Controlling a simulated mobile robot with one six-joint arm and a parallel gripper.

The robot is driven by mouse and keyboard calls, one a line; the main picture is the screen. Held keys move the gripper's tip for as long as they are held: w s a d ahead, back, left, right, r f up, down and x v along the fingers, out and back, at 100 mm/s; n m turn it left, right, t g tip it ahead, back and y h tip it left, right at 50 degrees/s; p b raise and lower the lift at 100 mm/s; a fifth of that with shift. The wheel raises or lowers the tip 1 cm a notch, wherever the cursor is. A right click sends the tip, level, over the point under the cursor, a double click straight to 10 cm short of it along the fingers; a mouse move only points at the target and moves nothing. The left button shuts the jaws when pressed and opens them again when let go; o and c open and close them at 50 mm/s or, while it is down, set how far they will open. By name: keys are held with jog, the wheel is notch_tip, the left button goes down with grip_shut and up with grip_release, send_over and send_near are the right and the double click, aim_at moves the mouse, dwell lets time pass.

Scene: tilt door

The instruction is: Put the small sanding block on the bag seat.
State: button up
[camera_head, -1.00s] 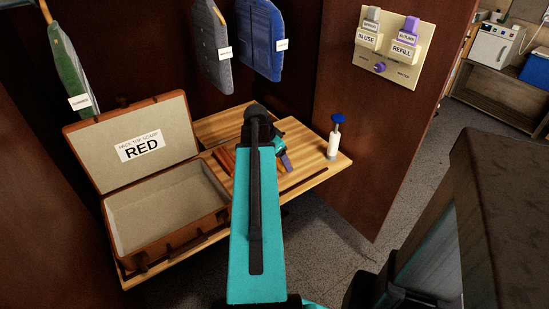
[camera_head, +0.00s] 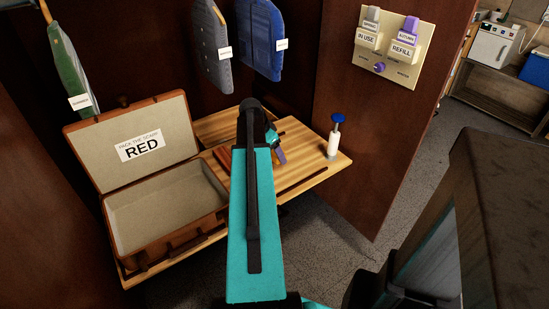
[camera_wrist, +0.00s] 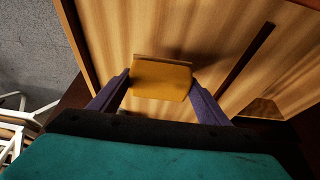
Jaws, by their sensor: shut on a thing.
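The small sanding block, an orange-yellow block (camera_wrist: 161,80), is held between the two purple fingers of my gripper (camera_wrist: 161,88) in the wrist view. It is over the wooden slatted board (camera_wrist: 125,45), with a dark shadow beside it. I cannot tell whether it touches the board. In the head view my gripper (camera_head: 279,152) is over the middle of the same board (camera_head: 315,162), and the block is hidden behind my arm. I cannot make out which surface is the bag seat.
An open brown suitcase (camera_head: 108,214) with a RED label stands left on the board. A white bottle with a blue top (camera_head: 334,138) stands near the board's right end. Reddish pieces (camera_head: 224,157) lie beside my arm. A switch panel (camera_head: 395,48) is on the door at right.

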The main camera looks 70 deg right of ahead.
aim_at(274, 158)
jog(key=shift+f, duration=1.6)
jog(key=shift+f, duration=0.2)
jog(key=o, duration=1.1)
jog(key=shift+r, duration=0.15)
jog(key=shift+v, duration=6.05)
jog(key=shift+a+r, duration=0.1)
